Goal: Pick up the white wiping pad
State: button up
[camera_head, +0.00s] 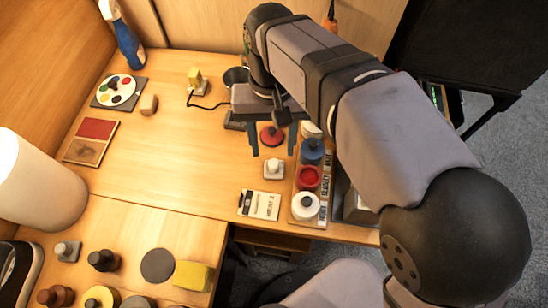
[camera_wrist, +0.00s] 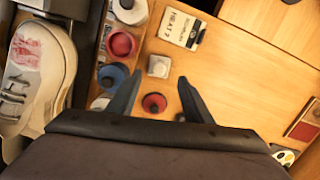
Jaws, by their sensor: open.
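The white wiping pad (camera_head: 273,169) is a small white square block with a round knob on top. It stands on the wooden table, just in front of my gripper in the head view. My gripper (camera_head: 273,151) is open and empty, pointing down above the table. In the wrist view the pad (camera_wrist: 158,66) lies just beyond the fingertips, roughly centred between them. The open gripper (camera_wrist: 159,79) also shows there, with a round red pad (camera_wrist: 154,103) between its fingers. The pad is fully visible and not touched by the fingers.
A rack holds a blue jar (camera_head: 312,150), a red jar (camera_head: 308,177) and a white jar (camera_head: 305,206), close to the right of the pad. A printed card (camera_head: 259,205) lies in front. A stained sneaker (camera_wrist: 35,75) stands beyond the rack. The table's left middle is clear.

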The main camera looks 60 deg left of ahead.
aim_at(274, 163)
jog(key=shift+s+d+f, duration=0.1)
jog(key=shift+d+f, duration=0.05)
jog(key=shift+f, duration=1.05)
jog(key=shift+s+d+f, duration=0.1)
jog(key=shift+d+f, duration=0.1)
jog(key=shift+f, duration=1.05)
jog(key=shift+d+f, duration=0.15)
jog(key=shift+f, duration=1.05)
jog(key=c, duration=0.8)
